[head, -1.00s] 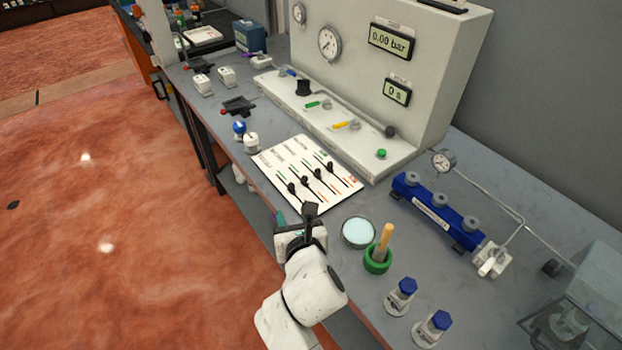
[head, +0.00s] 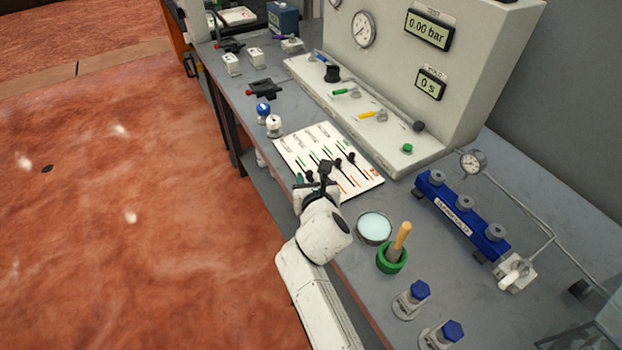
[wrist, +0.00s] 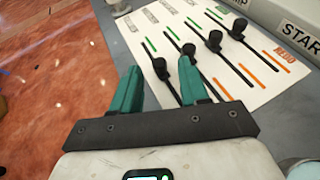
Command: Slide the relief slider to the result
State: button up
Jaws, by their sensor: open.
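The white slider panel (head: 357,181) lies on the grey bench, with several black slider knobs in slots marked by green and orange lines. In the wrist view the panel (wrist: 275,88) fills the upper right, and the knobs stand in a row, from a near-left knob (wrist: 161,68) to a far-right knob (wrist: 239,27). The labels are too small or turned to read, so I cannot tell which is the relief slider. My gripper (wrist: 160,85) is open, its teal fingers apart at the panel's near edge. In the head view my gripper (head: 312,180) partly hides the panel's near side.
A dish of pale liquid (head: 375,227) and a green mortar with pestle (head: 392,257) stand right of my arm. A blue manifold (head: 460,215) and the grey console (head: 455,95) stand behind. Two small knobs (head: 273,125) sit left of the panel.

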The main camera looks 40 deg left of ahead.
jog(key=shift+w+a+f, duration=0.3)
jog(key=shift+w+a, duration=0.15)
jog(key=shift+a, duration=0.05)
jog(key=shift+c, duration=0.3)
grip_shut()
